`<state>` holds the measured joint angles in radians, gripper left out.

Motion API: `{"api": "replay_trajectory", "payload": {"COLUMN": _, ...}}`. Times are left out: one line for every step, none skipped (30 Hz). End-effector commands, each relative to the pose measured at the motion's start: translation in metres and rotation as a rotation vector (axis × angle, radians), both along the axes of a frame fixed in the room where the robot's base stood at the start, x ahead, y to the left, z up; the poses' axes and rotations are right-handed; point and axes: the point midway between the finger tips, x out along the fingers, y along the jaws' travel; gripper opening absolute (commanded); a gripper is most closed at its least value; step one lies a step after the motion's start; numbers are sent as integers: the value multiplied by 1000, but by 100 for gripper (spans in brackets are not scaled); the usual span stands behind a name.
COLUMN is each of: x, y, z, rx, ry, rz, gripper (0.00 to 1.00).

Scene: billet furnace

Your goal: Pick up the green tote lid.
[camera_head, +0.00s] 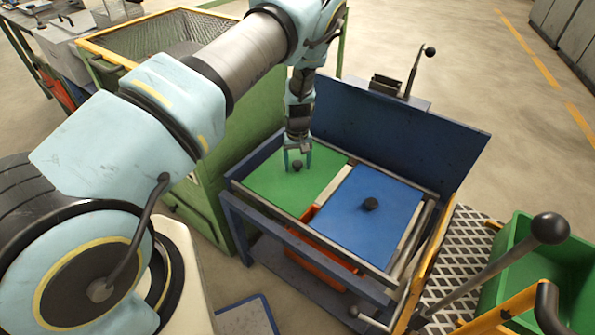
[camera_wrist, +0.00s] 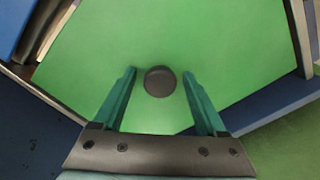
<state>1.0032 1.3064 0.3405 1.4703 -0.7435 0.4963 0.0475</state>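The green tote lid (camera_head: 270,186) lies flat on the left side of a blue-framed stand in the head view. It has a round black knob (camera_head: 297,165) near its middle. In the wrist view the green lid (camera_wrist: 210,45) fills most of the picture and its knob (camera_wrist: 160,81) sits between the fingertips. My gripper (camera_head: 298,158) points down over the lid with its two teal fingers apart, one on each side of the knob. In the wrist view my gripper (camera_wrist: 160,74) is open, with gaps between fingers and knob. Whether the fingertips touch the lid, I cannot tell.
A blue lid (camera_head: 365,215) with a black knob lies right of the green one. A blue upright panel (camera_head: 400,130) stands behind them. A green mesh bin (camera_head: 150,60) is at the left. A green tote (camera_head: 530,280) and a lever (camera_head: 490,270) are at the lower right.

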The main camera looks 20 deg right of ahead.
Motion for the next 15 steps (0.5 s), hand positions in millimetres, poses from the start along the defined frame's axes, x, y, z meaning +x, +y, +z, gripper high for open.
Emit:
{"api": "replay_trajectory", "payload": {"x": 0, "y": 0, "z": 0, "rx": 0, "ry": 0, "rz": 0, "gripper": 67}}
{"api": "replay_trajectory", "payload": {"x": 0, "y": 0, "z": 0, "rx": 0, "ry": 0, "rz": 0, "gripper": 64}}
{"api": "replay_trajectory", "payload": {"x": 0, "y": 0, "z": 0, "rx": 0, "ry": 0, "rz": 0, "gripper": 59}}
{"api": "replay_trajectory", "payload": {"x": 0, "y": 0, "z": 0, "rx": 0, "ry": 0, "rz": 0, "gripper": 56}}
{"api": "replay_trajectory", "payload": {"x": 0, "y": 0, "z": 0, "rx": 0, "ry": 0, "rz": 0, "gripper": 53}}
{"api": "replay_trajectory", "payload": {"x": 0, "y": 0, "z": 0, "rx": 0, "ry": 0, "rz": 0, "gripper": 48}}
{"api": "replay_trajectory", "payload": {"x": 0, "y": 0, "z": 0, "rx": 0, "ry": 0, "rz": 0, "gripper": 45}}
{"api": "replay_trajectory", "payload": {"x": 0, "y": 0, "z": 0, "rx": 0, "ry": 0, "rz": 0, "gripper": 41}}
{"api": "replay_trajectory", "payload": {"x": 0, "y": 0, "z": 0, "rx": 0, "ry": 0, "rz": 0, "gripper": 37}}
{"api": "replay_trajectory", "payload": {"x": 0, "y": 0, "z": 0, "rx": 0, "ry": 0, "rz": 0, "gripper": 34}}
{"api": "replay_trajectory", "payload": {"x": 0, "y": 0, "z": 0, "rx": 0, "ry": 0, "rz": 0, "gripper": 30}}
{"api": "replay_trajectory", "payload": {"x": 0, "y": 0, "z": 0, "rx": 0, "ry": 0, "rz": 0, "gripper": 26}}
{"api": "replay_trajectory", "payload": {"x": 0, "y": 0, "z": 0, "rx": 0, "ry": 0, "rz": 0, "gripper": 22}}
{"api": "replay_trajectory", "payload": {"x": 0, "y": 0, "z": 0, "rx": 0, "ry": 0, "rz": 0, "gripper": 19}}
{"api": "replay_trajectory", "payload": {"x": 0, "y": 0, "z": 0, "rx": 0, "ry": 0, "rz": 0, "gripper": 14}}
